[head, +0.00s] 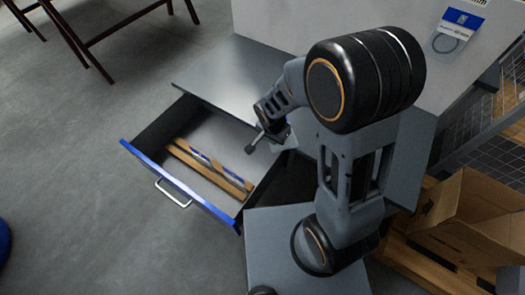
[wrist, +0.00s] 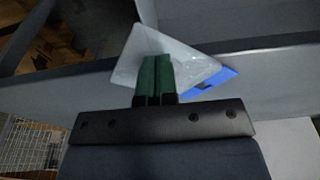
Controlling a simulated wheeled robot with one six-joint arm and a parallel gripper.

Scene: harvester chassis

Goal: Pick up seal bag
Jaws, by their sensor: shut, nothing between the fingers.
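My gripper (head: 254,144) is over the inner right end of the open drawer in the head view. In the wrist view its two green fingers (wrist: 156,62) are together, with nothing between them. A pale clear bag with a blue label, seemingly a seal bag (wrist: 192,66), lies just beyond the fingertips, by a grey edge. The fingers overlap it in the picture; I cannot tell whether they touch it. In the head view the bag is mostly hidden by my gripper. Another bag (head: 456,32) with a blue label and a dark ring is on the upright panel at top right.
The blue-fronted drawer (head: 134,151) stands open, with wooden strips and small blue-and-white items inside. Grey cabinet tops (head: 228,75) lie behind it. A cardboard box (head: 478,202) and wire rack (head: 480,125) are at right.

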